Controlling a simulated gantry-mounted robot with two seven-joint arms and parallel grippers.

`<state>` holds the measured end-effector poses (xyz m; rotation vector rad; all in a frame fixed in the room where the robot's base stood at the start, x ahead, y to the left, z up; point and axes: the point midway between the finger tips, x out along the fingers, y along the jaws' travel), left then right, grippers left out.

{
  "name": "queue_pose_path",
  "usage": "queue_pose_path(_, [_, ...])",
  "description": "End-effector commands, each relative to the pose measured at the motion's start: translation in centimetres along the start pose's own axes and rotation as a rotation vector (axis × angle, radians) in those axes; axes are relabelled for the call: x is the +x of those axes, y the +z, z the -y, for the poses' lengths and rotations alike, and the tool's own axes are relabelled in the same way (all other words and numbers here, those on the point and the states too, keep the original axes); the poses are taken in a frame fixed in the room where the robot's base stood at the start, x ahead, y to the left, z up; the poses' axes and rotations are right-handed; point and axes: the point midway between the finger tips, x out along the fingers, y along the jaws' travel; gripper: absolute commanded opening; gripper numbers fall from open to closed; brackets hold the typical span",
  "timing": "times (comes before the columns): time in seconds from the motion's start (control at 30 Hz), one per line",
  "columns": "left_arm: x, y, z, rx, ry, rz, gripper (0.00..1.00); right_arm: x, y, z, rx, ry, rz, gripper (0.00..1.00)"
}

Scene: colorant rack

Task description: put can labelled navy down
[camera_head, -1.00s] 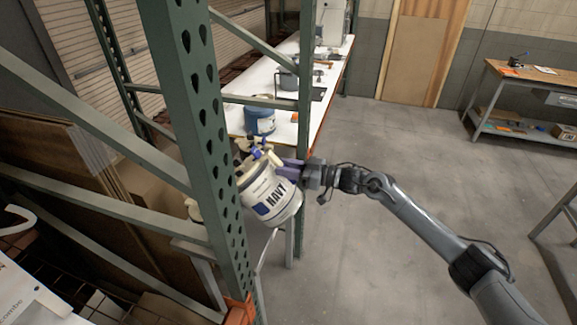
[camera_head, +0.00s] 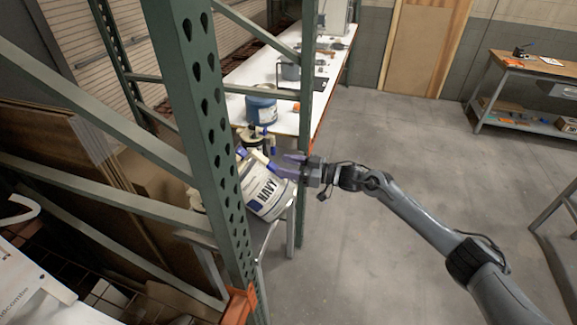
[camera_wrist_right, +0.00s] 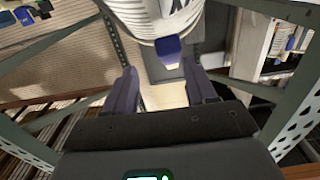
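The can labelled navy (camera_head: 265,191) is white with a blue-and-white label and tilted, beside the green rack post in the head view. In the right wrist view its ribbed white side (camera_wrist_right: 155,18) shows at the top, with a blue piece (camera_wrist_right: 168,47) on it. My right gripper (camera_head: 290,165) is at the can's upper right in the head view. In the wrist view its two purple fingers (camera_wrist_right: 160,75) are spread, with the blue piece just beyond the gap and nothing clearly pinched. Whether a finger touches the can is unclear. My left gripper is out of view.
A green perforated rack post (camera_head: 193,110) stands close left of the can. A dark-topped container (camera_head: 257,140) and a blue can (camera_head: 261,108) are behind it, near the long white bench (camera_head: 245,75). The floor (camera_head: 400,150) at right is open.

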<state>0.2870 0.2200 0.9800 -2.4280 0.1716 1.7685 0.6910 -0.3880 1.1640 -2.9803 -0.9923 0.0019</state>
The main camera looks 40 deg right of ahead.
Motion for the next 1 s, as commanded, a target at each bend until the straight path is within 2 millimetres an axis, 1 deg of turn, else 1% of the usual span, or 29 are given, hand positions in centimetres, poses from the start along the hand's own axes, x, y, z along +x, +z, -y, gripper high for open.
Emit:
queue_pose_path(0.17, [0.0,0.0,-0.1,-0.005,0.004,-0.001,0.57,-0.2,-0.1,-0.1,-0.001,0.002,-0.001,0.55])
queue_pose_path(0.27, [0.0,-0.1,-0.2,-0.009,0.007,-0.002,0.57,-0.8,0.0,-0.1,-0.001,0.003,0.0,0.55])
queue_pose_path(0.37, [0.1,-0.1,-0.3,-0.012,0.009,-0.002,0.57,-1.8,0.1,-0.1,0.0,0.002,0.001,0.55])
queue_pose_path(0.8, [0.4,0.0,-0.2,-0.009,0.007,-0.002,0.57,-8.8,0.1,0.0,-0.001,0.001,0.003,0.55])
queue_pose_path(1.0, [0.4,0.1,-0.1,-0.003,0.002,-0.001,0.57,-10.9,0.1,0.0,0.001,0.001,0.001,0.55])
